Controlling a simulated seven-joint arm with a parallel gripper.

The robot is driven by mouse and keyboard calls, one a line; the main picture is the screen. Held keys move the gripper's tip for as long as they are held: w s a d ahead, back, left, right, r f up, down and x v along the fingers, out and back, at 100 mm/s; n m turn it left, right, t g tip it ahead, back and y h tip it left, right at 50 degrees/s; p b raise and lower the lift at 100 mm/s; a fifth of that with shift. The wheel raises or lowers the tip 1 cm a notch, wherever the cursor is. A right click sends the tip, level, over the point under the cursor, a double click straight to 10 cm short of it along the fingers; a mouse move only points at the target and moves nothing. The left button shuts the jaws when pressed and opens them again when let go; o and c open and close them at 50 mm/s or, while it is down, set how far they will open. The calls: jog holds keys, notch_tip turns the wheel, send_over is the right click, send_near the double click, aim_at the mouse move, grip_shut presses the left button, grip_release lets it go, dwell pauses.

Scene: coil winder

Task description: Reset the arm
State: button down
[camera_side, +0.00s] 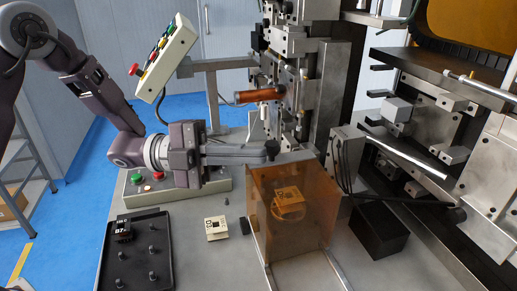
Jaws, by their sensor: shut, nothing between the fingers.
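My gripper (270,151) points right, with its fingertips just above and behind the upper edge of the amber transparent box (262,225). It is shut and holds nothing. My arm reaches in from the upper left and the gripper lies roughly level. A copper-coloured coil (259,95) sits on the winding machine (320,90), above and behind the gripper. I cannot tell whether the fingertips touch the box or the machine.
A black tray (165,279) with pegs and a dark block (123,230) lies front left. A cream block (216,228) stands on the table; another part (290,199) shows through the box. A button panel (165,58) and a button box (205,190) are near my arm.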

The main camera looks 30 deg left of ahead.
jog(key=w+a+r+n+t+y, duration=0.15)
jog(key=a+n+t+y, duration=0.25)
jog(key=a+n+y, duration=0.45)
jog(key=w+a+r+n+t+y, duration=0.15)
jog(key=a+n+t+y, duration=0.25)
jog(key=a+n+y, duration=0.5)
jog(key=s+a+n+g+y, duration=0.35)
jog(key=s+a+n, duration=0.2)
jog(key=s, duration=0.65)
jog(key=s+d+f+n+g+h, duration=0.1)
jog(key=s+d+f+n+g, duration=0.1)
jog(key=s, duration=0.5)
jog(key=s+d+f+n+g+h, duration=0.1)
jog(key=s+d+f+n+g, duration=0.1)
jog(key=s+n, duration=0.2)
jog(key=s, duration=0.3)
jog(key=shift+s+d+h, duration=0.15)
jog(key=shift+h, duration=0.15)
